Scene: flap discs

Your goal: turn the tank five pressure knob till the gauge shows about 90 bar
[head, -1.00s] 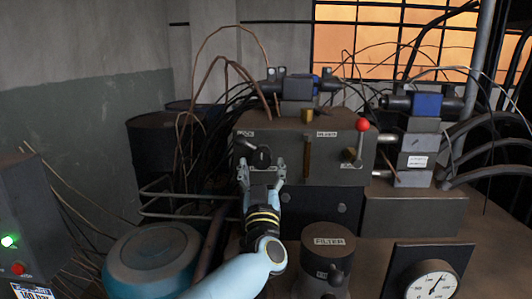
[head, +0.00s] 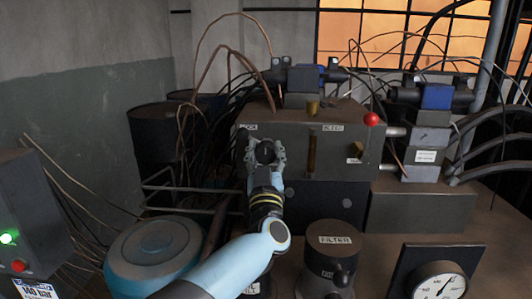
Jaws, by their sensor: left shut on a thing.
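A round black knob (head: 265,152) sits on the front left of the dark metal block, under a small white label too blurred to read surely. My left gripper (head: 265,145) is shut on this knob, with a finger on either side of it. A white round gauge (head: 439,287) stands at the bottom right, partly cut off by the frame edge. Its needle points up and to the right; the numbers are too small to read. My right gripper is not in view.
A red-ball lever (head: 371,118) is on the block's right. A black filter cap (head: 331,252) stands below the block. A blue-green tank (head: 153,256) is at lower left, beside a grey box (head: 36,220) with a green light. Cables and hoses surround the block.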

